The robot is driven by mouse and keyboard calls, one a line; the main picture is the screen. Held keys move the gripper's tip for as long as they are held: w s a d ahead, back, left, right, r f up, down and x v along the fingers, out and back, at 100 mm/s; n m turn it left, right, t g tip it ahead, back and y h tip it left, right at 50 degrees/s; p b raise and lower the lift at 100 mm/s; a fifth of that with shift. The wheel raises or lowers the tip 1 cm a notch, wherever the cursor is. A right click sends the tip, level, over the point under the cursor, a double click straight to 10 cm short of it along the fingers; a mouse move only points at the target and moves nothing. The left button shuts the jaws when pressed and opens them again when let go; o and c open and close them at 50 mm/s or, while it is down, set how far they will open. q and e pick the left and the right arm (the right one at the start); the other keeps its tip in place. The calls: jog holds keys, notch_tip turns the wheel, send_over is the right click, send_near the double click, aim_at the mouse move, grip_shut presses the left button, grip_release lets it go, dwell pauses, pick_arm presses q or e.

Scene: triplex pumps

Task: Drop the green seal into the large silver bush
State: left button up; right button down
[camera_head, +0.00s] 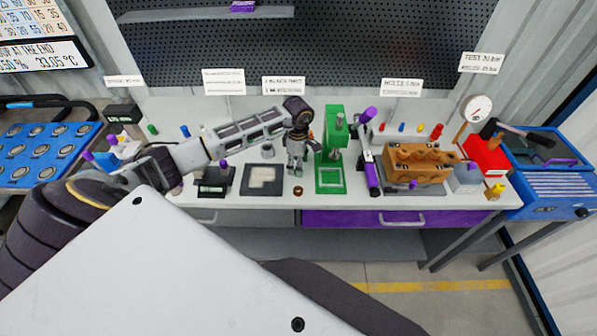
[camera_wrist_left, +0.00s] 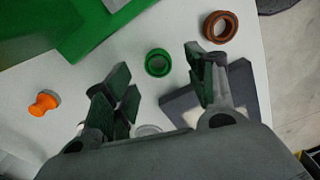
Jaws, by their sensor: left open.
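The green seal (camera_wrist_left: 157,62) is a small ring lying flat on the white bench top in the left wrist view. My left gripper (camera_wrist_left: 160,76) is open, with its two dark fingers apart and nothing between them; the seal shows just beyond the fingertips. In the head view my left gripper (camera_head: 296,170) points down over the bench, left of the green press, and I cannot make out the seal there. A silver ring (camera_wrist_left: 148,130), likely the large bush, is mostly hidden by the gripper body; a silver cylinder (camera_head: 268,150) stands left of the gripper in the head view.
A brown ring (camera_head: 298,191) lies near the front edge. The green press (camera_head: 334,150) stands close right of the gripper. A dark tray (camera_head: 246,191) lies left. An orange piece (camera_wrist_left: 43,103) is nearby. A brown pump block (camera_head: 415,162) stands further right.

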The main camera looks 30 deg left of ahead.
pick_arm(q)
jog(key=shift+a+f+p, duration=0.15)
jog(key=shift+f+p, duration=0.15)
jog(key=shift+f, duration=1.25)
jog(key=c, duration=0.8)
